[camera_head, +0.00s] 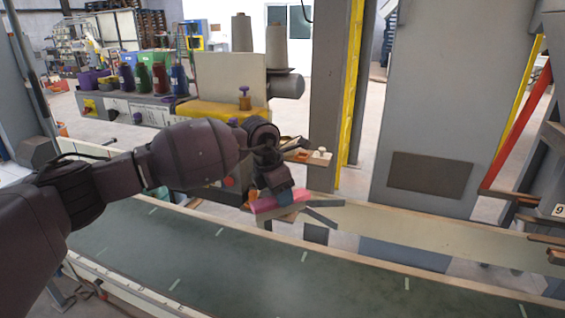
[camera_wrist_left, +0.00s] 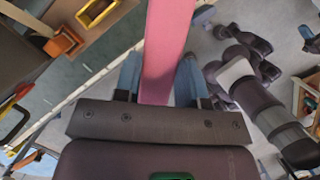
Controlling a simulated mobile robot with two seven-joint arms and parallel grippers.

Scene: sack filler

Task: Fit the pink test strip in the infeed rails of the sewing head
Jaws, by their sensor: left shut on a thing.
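My left gripper (camera_head: 276,197) is shut on the pink test strip (camera_head: 281,203), near the middle of the head view. In the left wrist view, the strip (camera_wrist_left: 166,40) runs up and away between the two bluish fingers of the left gripper (camera_wrist_left: 158,78). The sewing head (camera_head: 230,90), with its yellow base and two thread cones, stands behind my arm. Thin grey flared bars (camera_head: 322,217), which look like the infeed rails, lie just right of the strip. The strip's overlap or contact with them cannot be told. My arm hides part of the machine. My right gripper is out of view.
A long green conveyor belt (camera_head: 250,262) runs across the front, with a pale rail along its far edge. A small wooden ledge with pegs (camera_head: 306,156) sits behind the gripper. A grey and yellow column (camera_head: 330,90) rises behind it.

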